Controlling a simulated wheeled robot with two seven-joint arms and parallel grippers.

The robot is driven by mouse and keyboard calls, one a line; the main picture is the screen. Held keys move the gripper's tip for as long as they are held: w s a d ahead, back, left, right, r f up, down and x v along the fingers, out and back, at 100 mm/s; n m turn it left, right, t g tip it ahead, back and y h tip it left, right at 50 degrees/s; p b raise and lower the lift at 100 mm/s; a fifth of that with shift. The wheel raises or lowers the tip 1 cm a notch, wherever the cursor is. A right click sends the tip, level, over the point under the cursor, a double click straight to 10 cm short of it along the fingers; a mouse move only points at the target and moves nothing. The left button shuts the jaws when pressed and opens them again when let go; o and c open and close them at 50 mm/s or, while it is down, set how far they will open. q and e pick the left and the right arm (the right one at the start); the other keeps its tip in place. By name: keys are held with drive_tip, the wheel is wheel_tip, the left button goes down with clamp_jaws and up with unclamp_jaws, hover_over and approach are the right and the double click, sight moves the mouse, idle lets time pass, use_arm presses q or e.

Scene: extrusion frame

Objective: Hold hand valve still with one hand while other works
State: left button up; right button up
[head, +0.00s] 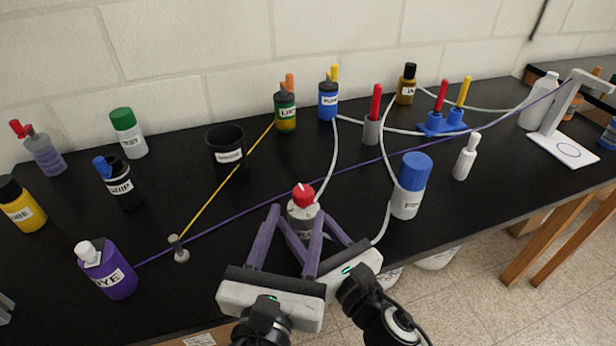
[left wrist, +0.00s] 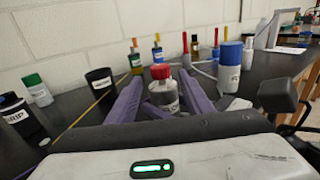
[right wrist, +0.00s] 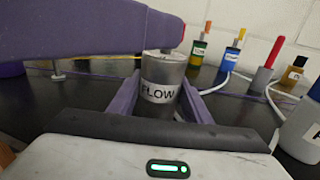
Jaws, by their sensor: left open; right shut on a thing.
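The hand valve (head: 302,209) is a grey cylinder with a red knob on top, upright on the black bench near its front edge. In the right wrist view the valve (right wrist: 161,80) carries a FLOW label. My right gripper (head: 304,224) is shut on the valve's body, a finger on each side. My left gripper (head: 296,208) is open, its purple fingers either side of the valve near knob height. In the left wrist view the red knob (left wrist: 160,72) shows between these fingers, apart from them. In the right wrist view a left finger hides most of the knob.
A purple DYE bottle (head: 107,272) stands at front left by a small post (head: 178,250). A blue-capped white bottle (head: 409,190) stands right of the valve. Purple and yellow cords and pale tubes cross the bench. A black cup (head: 227,147) stands behind left.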

sight(313, 191)
use_arm(q)
drive_tip(key=x, duration=1)
drive_tip(key=shift+w, duration=0.35)
drive_tip(key=shift+r, duration=0.1)
drive_tip(key=c, duration=1.1)
drive_tip(key=shift+o, duration=0.2)
drive_tip(key=shift+d, duration=0.1)
drive_tip(key=shift+m+h, duration=0.4)
drive_tip(key=shift+h, duration=0.2)
drive_tip(key=m+g+h, duration=0.2)
drive_tip(key=h, duration=0.1)
drive_tip(key=s+d+m+g+h, duration=0.1)
drive_tip(key=m+g+h, duration=0.1)
drive_tip(key=m+h, duration=0.1)
drive_tip(key=d+m+g+h, duration=0.1)
drive_tip(key=m+g+h, duration=0.1)
drive_tip(key=g+h, duration=0.1)
drive_tip(key=shift+s+d+m+h, duration=0.15)
drive_tip(key=shift+s+m+h, duration=0.05)
drive_tip(key=shift+m+h, duration=0.2)
drive_tip(key=shift+s+d+m+g+h, duration=0.1)
drive_tip(key=shift+s+m+g+h, duration=0.1)
drive_tip(key=shift+m+g+h, duration=0.35)
drive_tip(key=shift+s+d+m+g+h, duration=0.1)
drive_tip(key=shift+s+m+g+h, duration=0.15)
drive_tip(key=shift+m+g, duration=0.6)
drive_tip(key=shift+g, duration=0.4)
